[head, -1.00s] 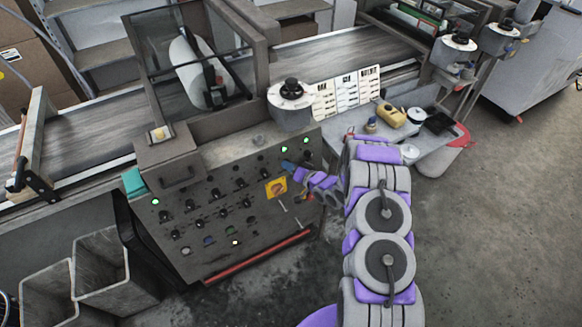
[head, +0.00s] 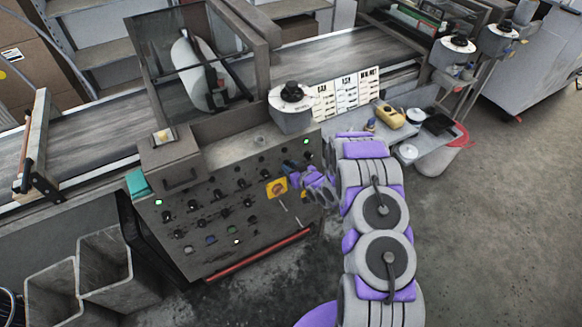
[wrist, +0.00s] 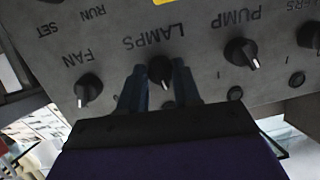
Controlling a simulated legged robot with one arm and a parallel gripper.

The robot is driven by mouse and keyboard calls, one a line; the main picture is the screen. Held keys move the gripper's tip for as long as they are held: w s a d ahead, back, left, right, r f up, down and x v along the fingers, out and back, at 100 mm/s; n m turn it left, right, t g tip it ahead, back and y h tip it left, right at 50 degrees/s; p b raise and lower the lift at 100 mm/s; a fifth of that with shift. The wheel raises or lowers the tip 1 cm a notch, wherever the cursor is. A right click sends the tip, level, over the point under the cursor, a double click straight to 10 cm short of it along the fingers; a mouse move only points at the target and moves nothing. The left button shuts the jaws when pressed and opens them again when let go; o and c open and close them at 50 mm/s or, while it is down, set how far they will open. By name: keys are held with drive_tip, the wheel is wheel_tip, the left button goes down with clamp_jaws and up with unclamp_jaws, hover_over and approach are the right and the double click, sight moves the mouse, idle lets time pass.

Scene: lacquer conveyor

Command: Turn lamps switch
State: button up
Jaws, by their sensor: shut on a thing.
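The LAMPS switch (wrist: 160,70) is a round black knob on the grey panel, under the upside-down word LAMPS in the wrist view. My gripper (wrist: 157,76) has its two dark fingers on either side of the knob and is shut on it. The fingers cover part of the knob's sides. In the head view my gripper (head: 291,168) reaches the right part of the control panel (head: 190,262), and the LAMPS knob cannot be made out there.
The FAN knob (wrist: 88,88) and PUMP knob (wrist: 240,52) flank the held knob. A yellow plate with a red switch (head: 277,187) is just below my gripper in the head view. A side table (head: 432,150) with bottles and cans stands behind my arm.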

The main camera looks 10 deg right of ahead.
drive_tip(key=shift+n+h+b, duration=0.4)
drive_tip(key=shift+n+b, duration=0.05)
drive_tip(key=shift+n, duration=1.25)
drive_tip(key=o, duration=1)
drive_tip(key=shift+o, duration=0.2)
drive_tip(key=p+v, duration=0.2)
drive_tip(key=v, duration=1.5)
drive_tip(key=shift+s+f+p, duration=0.15)
drive_tip(key=shift+s+p, duration=0.1)
drive_tip(key=shift+p, duration=0.1)
drive_tip(key=shift+a, duration=0.1)
